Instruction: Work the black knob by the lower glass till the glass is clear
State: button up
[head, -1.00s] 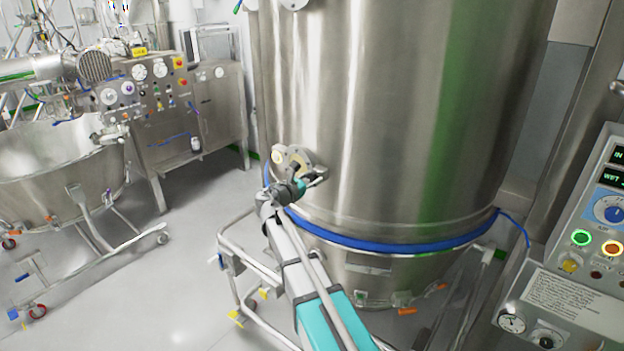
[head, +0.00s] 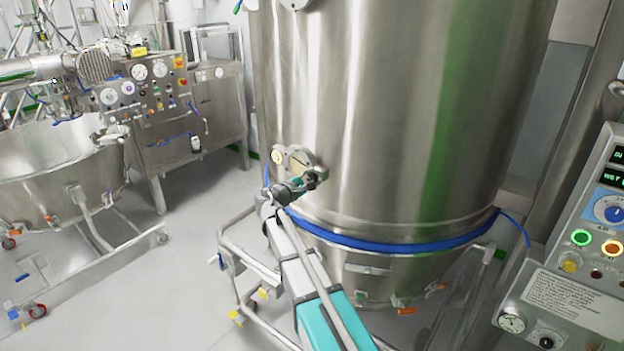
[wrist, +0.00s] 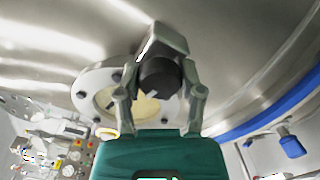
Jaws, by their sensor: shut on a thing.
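The lower glass (wrist: 135,108) is a round sight glass in a bolted steel flange, low on the big steel vessel. Its visible part looks cream-coloured, and the rest is hidden behind the knob and my gripper. The black knob (wrist: 159,76) stands out beside the glass on a grey block. My gripper (wrist: 160,92) has its two fingers on either side of the knob and is shut on it. In the head view the flange (head: 297,158) shows just above my gripper (head: 312,180), and the knob is hard to make out there.
The steel vessel (head: 400,110) fills the middle, with a blue band (head: 400,246) around its lower part. A control panel (head: 590,240) stands at the right. A wheeled bowl (head: 60,170) and a machine cabinet (head: 215,105) stand at the left. Grey floor between is clear.

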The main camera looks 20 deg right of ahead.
jog(key=m, duration=0.5)
dwell(0.4)
jog(key=o, duration=1.2)
jog(key=shift+s+a, duration=0.1)
jog(key=shift+a, duration=0.05)
jog(key=v, duration=1.1)
jog(key=shift+s+a, duration=0.15)
jog(key=shift+a, duration=0.15)
